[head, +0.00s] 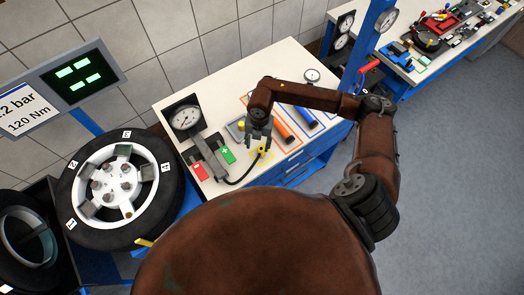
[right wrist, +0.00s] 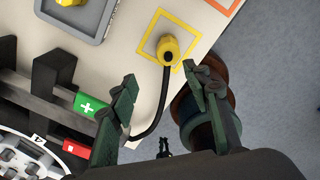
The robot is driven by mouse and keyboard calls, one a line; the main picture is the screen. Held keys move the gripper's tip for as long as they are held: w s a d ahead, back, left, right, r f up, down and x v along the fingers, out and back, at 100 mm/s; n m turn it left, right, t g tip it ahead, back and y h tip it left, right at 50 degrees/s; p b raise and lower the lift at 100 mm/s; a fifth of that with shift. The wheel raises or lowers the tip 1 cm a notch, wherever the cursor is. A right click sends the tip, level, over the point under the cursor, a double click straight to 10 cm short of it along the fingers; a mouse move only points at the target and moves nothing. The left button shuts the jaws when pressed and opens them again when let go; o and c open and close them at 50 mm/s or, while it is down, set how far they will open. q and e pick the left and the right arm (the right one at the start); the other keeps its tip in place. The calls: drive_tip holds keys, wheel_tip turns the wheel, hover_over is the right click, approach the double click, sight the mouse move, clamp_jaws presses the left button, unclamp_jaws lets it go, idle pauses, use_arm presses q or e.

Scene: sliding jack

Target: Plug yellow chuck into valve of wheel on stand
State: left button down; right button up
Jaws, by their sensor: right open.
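The yellow chuck (head: 263,151) stands on the white workbench top, at the end of a black hose. In the right wrist view the chuck (right wrist: 167,47) sits inside a yellow outlined square, ahead of the fingertips. My right gripper (head: 261,139) is open and empty above the bench by the chuck; in the right wrist view its two fingers (right wrist: 161,76) are apart and the chuck lies beyond them. The wheel (head: 78,222) lies on the stand at the left, with a black tire and white rim. Its valve is too small to make out. My left gripper is not in view.
A gauge unit (head: 186,118) with a green plus button (head: 227,155) and a red button (head: 199,171) stands left of the chuck. Orange and blue tools lie in outlined areas to the right. A sign and display (head: 82,75) rise behind the wheel.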

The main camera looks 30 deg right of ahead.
sight(261, 149)
drive_tip(key=shift+d+f+h, duration=0.3)
drive_tip(key=shift+d+f, duration=0.6)
drive_tip(key=shift+f, duration=0.1)
wheel_tip(261, 149, down, 5)
drive_tip(key=shift+s+a+f+p, duration=0.1)
drive_tip(key=shift+p, duration=1.05)
drive_tip(key=shift+f, duration=0.25)
drive_tip(key=shift+c, duration=0.3)
clamp_jaws()
drive_tip(key=shift+r, duration=0.1)
